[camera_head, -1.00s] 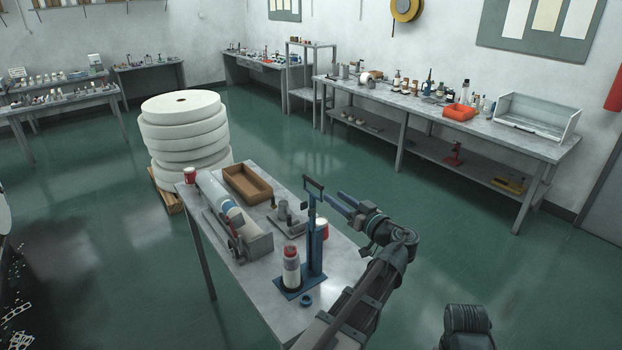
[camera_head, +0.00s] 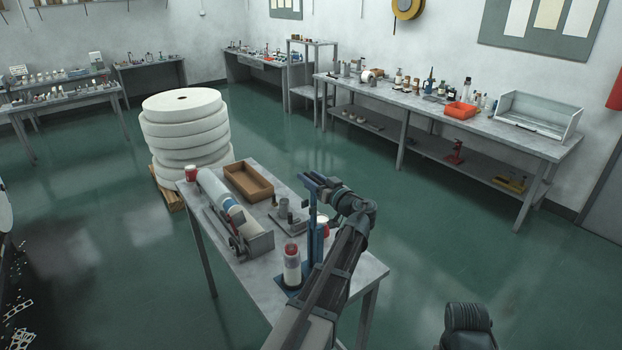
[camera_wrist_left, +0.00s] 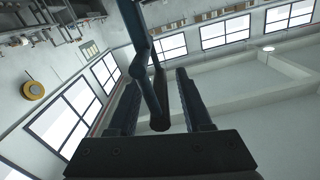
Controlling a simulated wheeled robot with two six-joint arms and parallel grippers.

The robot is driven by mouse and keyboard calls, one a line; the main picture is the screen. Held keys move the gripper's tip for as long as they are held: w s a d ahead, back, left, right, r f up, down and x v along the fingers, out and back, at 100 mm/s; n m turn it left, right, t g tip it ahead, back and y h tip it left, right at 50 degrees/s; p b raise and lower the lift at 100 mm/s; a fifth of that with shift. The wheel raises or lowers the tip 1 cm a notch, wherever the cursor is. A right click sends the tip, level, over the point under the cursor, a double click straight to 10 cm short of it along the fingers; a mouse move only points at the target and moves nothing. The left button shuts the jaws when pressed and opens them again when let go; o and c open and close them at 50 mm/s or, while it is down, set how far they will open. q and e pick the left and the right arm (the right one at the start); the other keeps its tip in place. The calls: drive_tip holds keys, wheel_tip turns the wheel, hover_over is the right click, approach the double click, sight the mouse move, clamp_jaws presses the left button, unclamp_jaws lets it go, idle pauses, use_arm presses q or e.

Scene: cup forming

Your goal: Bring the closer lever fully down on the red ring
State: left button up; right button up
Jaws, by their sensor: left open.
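The blue closer stands on the near end of the metal table, with its upright column (camera_head: 312,238) and base plate. A whitish cup (camera_head: 292,268) with a reddish top stands on the base, left of the column. The red ring at its top (camera_head: 291,248) is small and hard to make out. My left gripper (camera_head: 312,182) is level with the raised lever's top, well above the cup. In the left wrist view the dark lever bar (camera_wrist_left: 152,92) runs between my open fingers (camera_wrist_left: 157,80); contact cannot be told.
The metal table (camera_head: 350,277) also holds a brown tray (camera_head: 262,191), a long pale roll in a fixture (camera_head: 230,212), a grey fixture (camera_head: 283,213) and a red cup (camera_head: 191,174). A stack of white rolls (camera_head: 185,125) stands behind.

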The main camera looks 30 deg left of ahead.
use_arm(q)
clamp_jaws()
idle(1.4)
